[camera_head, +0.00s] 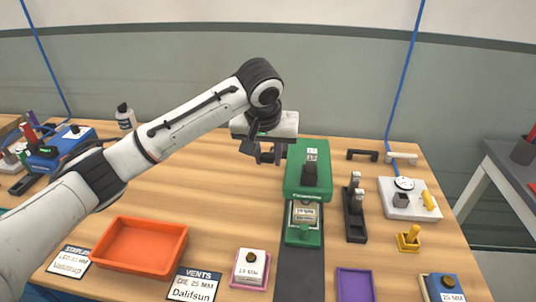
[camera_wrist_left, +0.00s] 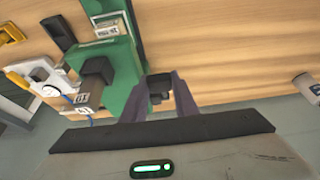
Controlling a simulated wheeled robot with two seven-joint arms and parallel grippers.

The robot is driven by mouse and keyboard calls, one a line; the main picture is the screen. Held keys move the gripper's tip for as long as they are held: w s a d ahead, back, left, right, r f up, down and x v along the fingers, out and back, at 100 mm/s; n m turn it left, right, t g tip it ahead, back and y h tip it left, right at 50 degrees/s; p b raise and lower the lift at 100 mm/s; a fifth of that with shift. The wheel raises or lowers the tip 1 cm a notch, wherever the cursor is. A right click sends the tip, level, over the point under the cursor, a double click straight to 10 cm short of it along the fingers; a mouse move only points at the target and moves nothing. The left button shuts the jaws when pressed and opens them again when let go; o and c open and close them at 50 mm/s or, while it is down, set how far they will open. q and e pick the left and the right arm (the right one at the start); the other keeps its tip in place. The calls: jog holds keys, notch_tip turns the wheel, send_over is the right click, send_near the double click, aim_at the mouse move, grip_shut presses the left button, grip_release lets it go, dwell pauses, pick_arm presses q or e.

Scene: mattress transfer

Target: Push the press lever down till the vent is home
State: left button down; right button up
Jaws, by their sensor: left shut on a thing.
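The green press (camera_head: 294,180) stands right of centre in the head view; its green body also shows in the wrist view (camera_wrist_left: 118,65). A pale labelled vent (camera_head: 305,213) sits in the green holder at its front; I cannot tell how deep it is seated. My left gripper (camera_head: 270,158) is at the upper left side of the press. In the wrist view its fingers (camera_wrist_left: 168,92) are shut on a small dark piece (camera_wrist_left: 160,84) beside the press, apparently the press lever. The fingers hide most of it. My right gripper is not in view.
An orange tray (camera_head: 134,262), a VENTS sign (camera_head: 195,286) and a pink-edged tray with a block (camera_head: 250,268) lie in front. A black rack (camera_head: 355,219) and a white gauge base (camera_head: 418,211) stand to the right. The wooden table (camera_head: 215,195) left of the press is clear.

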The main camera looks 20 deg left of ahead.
pick_arm(q)
jog(key=shift+s+d+f+t, duration=0.1)
jog(key=shift+s+f+t, duration=0.3)
jog(key=shift+f, duration=0.25)
notch_tip(320, 180, down, 9)
jog(key=s+t+y+b, duration=0.1)
jog(key=s+t+b, duration=0.1)
jog(key=t+b, duration=0.2)
jog(key=shift+d+r+y+b, duration=0.15)
jog(key=shift+d+y+b, duration=0.15)
jog(key=shift+b, duration=0.45)
jog(key=c, duration=1.5)
grip_release()
jog(key=shift+o, duration=0.5)
jog(key=shift+w+a+r+t, duration=0.1)
jog(key=shift+t, duration=0.2)
jog(key=shift+w+r, duration=0.1)
jog(key=shift+r, duration=0.15)
